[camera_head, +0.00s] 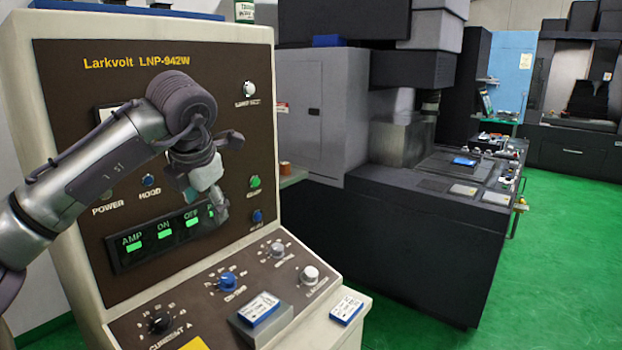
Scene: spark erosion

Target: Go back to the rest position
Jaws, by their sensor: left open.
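My left arm (85,165) comes in from the left and reaches in front of the control panel (75,75) of the Larkvolt LNP-942W cabinet. My left gripper (222,178) is open, with one finger up near the middle of the panel and the other lower, by the right end of the green-lit display. I see nothing clearly held in it. Whether it touches the panel cannot be told. The gripper and wrist hide part of the panel and the display's right end. My right gripper is not in view.
Below is a sloping console with a black knob (160,323), a blue knob (228,281) and a white knob (309,275). A dark machine (410,245) stands right of the cabinet. Green floor (565,250) is clear at right.

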